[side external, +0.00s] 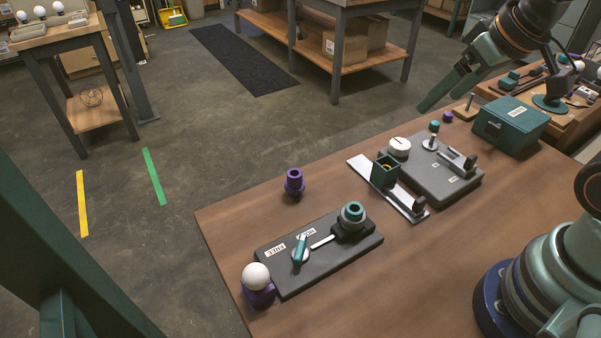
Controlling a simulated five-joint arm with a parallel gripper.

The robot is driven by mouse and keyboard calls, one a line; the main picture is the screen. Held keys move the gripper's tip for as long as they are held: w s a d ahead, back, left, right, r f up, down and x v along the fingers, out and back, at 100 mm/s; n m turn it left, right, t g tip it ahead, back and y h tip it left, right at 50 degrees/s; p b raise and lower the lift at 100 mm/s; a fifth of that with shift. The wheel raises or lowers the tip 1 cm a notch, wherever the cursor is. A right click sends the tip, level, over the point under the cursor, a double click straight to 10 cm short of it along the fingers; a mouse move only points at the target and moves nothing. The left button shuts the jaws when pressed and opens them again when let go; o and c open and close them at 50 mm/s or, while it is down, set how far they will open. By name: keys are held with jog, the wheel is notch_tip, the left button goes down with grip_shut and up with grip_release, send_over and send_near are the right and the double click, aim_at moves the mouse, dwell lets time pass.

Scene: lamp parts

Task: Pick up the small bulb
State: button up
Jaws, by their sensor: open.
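A round white bulb (256,276) sits upright in a purple holder (260,297) at the table's front left corner. It is the only bulb I see on this table, and I cannot tell its size class for sure. My gripper (443,103) is open and empty, raised above the table's far right part. Its two green fingers point down and left, well apart from the bulb. A wide gap in height and distance lies between them.
A dark fixture plate (350,247) with a teal lever and a round socket stands right of the bulb. A purple socket piece (294,182), a green square holder (385,170), a second grey plate (452,185) and a green box (511,124) stand farther back.

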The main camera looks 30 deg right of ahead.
jog(key=shift+c, duration=0.6)
jog(key=n+g, duration=0.6)
jog(key=n, duration=1.2)
send_over(254, 270)
notch_tip(254, 270, down, 9)
notch_tip(254, 270, down, 11)
jog(key=shift+f, duration=0.2)
jog(key=c, duration=1.2)
